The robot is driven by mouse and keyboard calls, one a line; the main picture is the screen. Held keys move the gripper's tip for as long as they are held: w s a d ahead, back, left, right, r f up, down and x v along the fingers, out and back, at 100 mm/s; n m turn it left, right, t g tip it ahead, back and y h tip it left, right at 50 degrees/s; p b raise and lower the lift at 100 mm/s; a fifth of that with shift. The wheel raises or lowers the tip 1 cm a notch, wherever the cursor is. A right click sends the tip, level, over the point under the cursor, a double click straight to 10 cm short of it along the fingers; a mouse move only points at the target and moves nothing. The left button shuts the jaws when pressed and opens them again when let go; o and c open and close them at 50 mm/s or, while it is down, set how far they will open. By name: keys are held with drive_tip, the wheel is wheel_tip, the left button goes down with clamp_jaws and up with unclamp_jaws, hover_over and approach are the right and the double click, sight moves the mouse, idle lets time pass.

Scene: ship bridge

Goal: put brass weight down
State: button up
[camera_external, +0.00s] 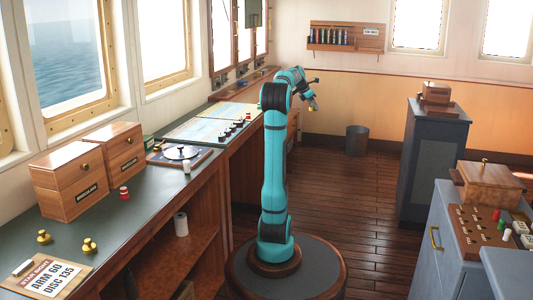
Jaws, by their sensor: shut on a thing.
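My gripper (311,97) is raised beyond the top of my turquoise arm, high above the floor and to the right of the counter. It is shut on a small yellowish brass weight (313,106), which hangs at its tip and touches no surface. The weight is small in this view, so its exact shape is hard to tell. Two more brass weights, one at the left (43,237) and one nearer the middle (89,245), stand on the near end of the green-topped counter (135,215).
Two wooden boxes (70,188), a red-and-white striped piece (124,193) and a round dial board (180,153) stand on the counter. A sign (50,275) lies at its near end. A grey cabinet (425,165) and a peg board (480,228) are at right. Open floor lies between.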

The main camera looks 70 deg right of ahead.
drive_tip(key=w+a+n+t+h, duration=0.1)
drive_tip(key=w+a+n+t, duration=0.2)
drive_tip(key=w, duration=1.7)
drive_tip(key=w+a+n+h, duration=0.15)
drive_tip(key=w+n, duration=0.25)
drive_tip(key=w, duration=1.6)
drive_tip(key=w+a+n+t, duration=0.4)
drive_tip(key=w+a+n, duration=0.2)
drive_tip(key=w+a, duration=1.75)
drive_tip(key=shift+g, duration=0.3)
drive_tip(key=f, duration=0.2)
drive_tip(key=w+d+f, duration=0.1)
drive_tip(key=f, duration=0.2)
drive_tip(key=d+f, duration=0.1)
drive_tip(key=f, duration=0.2)
drive_tip(key=shift+w+f, duration=0.1)
drive_tip(key=shift+w, duration=0.2)
drive_tip(key=shift+f, duration=0.3)
